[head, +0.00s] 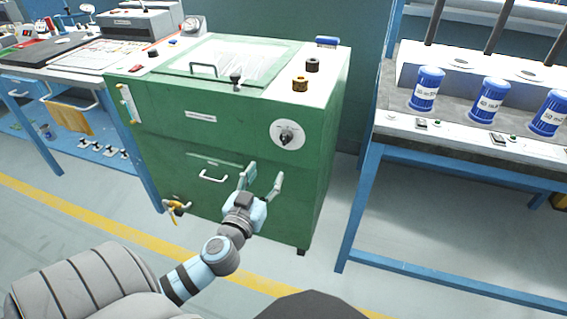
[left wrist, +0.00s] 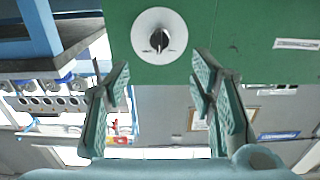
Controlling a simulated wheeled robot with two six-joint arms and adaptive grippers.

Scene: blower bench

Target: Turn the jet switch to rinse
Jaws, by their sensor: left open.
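The jet switch (head: 287,135) is a dark knob on a round white dial, on the upper right of the green cabinet's front. It also shows in the left wrist view (left wrist: 159,40), at the top between my fingers. The dial's markings are too small to read. My left gripper (head: 262,178) is open and empty in front of the cabinet, below and a little left of the dial in the head view. Its fingers stand apart from the knob. In the left wrist view the two fingers (left wrist: 160,85) are spread wide. My right gripper is not in view.
The green cabinet (head: 225,125) has a drawer handle (head: 214,177) and a yellow tap (head: 176,207) low on its front. A blue-framed bench (head: 361,190) with several blue canisters stands at the right. Another bench stands at the left. The floor between is clear.

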